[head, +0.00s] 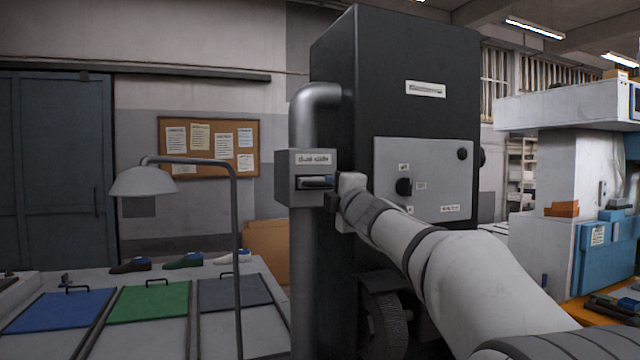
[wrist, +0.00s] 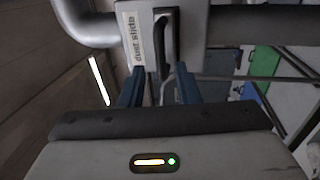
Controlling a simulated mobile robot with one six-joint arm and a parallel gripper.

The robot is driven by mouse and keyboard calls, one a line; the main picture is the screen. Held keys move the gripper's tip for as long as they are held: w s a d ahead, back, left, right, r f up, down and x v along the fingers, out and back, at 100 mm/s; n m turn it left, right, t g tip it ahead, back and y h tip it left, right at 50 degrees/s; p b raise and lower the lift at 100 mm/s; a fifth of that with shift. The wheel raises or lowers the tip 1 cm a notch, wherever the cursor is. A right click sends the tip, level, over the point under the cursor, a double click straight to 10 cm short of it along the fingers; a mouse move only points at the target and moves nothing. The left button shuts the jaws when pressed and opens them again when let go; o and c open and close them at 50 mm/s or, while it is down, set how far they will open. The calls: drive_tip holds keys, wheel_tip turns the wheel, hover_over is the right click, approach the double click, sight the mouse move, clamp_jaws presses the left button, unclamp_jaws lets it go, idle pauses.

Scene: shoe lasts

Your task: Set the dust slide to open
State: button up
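The dust slide (head: 312,162) is a grey box with a "dust slide" label, set on a vertical metal pipe. A dark handle (head: 313,184) shows in its front slot. My gripper (head: 329,184) is at the right side of the box, close to the handle. In the wrist view, the dust slide box (wrist: 190,35) is turned sideways and its dark handle (wrist: 163,38) lies ahead, between the lines of my two blue fingers. My gripper (wrist: 160,84) is open, with a gap between the fingers. I cannot tell whether either finger touches the handle.
A tall black cabinet (head: 420,55) with a grey control panel (head: 440,160) stands right behind the pipe. A lamp (head: 143,182) and a bench with blue (head: 60,310), green (head: 150,303) and grey lids are at the left.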

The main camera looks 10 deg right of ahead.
sight(324, 185)
drive_tip(key=p+x, duration=0.1)
drive_tip(key=x, duration=0.4)
drive_tip(key=shift+w, duration=0.35)
drive_tip(key=shift+c, duration=0.2)
clamp_jaws()
drive_tip(key=shift+a, duration=0.1)
